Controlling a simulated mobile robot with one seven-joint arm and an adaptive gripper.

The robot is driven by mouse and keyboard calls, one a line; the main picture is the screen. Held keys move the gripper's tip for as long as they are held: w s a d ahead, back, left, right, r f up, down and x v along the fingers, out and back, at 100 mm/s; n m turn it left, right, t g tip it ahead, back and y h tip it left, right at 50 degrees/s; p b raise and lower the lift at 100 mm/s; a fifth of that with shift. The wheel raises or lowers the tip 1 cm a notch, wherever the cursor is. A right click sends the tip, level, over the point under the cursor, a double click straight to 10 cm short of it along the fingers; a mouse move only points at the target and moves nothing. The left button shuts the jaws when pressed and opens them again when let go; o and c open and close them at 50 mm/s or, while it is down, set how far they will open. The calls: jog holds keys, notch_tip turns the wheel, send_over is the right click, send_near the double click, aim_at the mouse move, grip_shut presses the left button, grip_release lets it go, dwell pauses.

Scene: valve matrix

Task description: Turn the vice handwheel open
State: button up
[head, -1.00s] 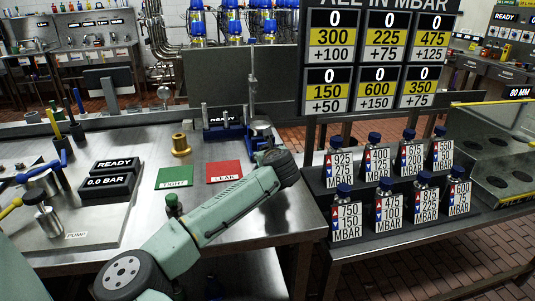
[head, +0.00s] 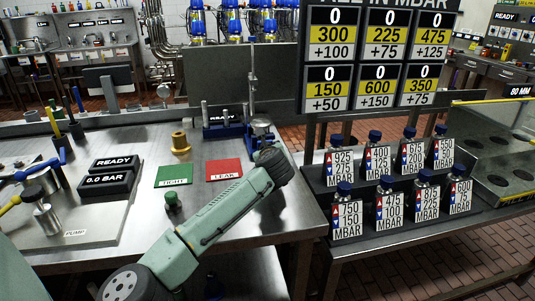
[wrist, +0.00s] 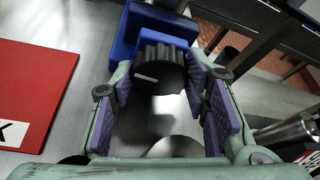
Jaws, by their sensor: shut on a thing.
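The vice handwheel (wrist: 158,68) is a black, ribbed knob with a white mark on its face, seen in the wrist view in front of the blue vice (wrist: 146,28). My gripper (wrist: 160,82) has its two purple-padded fingers either side of the handwheel and is shut on it. The far parts of the fingers are partly hidden by the wheel. In the head view, the blue vice (head: 225,130) stands at the bench's right rear, and my arm hides the handwheel and fingers.
A red LEAK card (head: 224,170) and green TIGHT card (head: 177,176) lie on the bench. A brass fitting (head: 180,145) and a small green-topped piece (head: 172,200) stand nearby. Several labelled bottles (head: 389,205) stand on the side rack at right.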

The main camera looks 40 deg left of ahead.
jog(key=shift+s+f+n+t+h+b, duration=0.1)
jog(key=shift+n+t+h+b, duration=0.3)
jog(key=shift+n+t+b, duration=0.45)
jog(key=shift+a+n+b, duration=0.1)
jog(key=shift+n+b, duration=0.2)
jog(key=shift+n, duration=0.25)
jog(key=o, duration=1.1)
jog(key=shift+o, duration=0.2)
jog(key=v, duration=1.2)
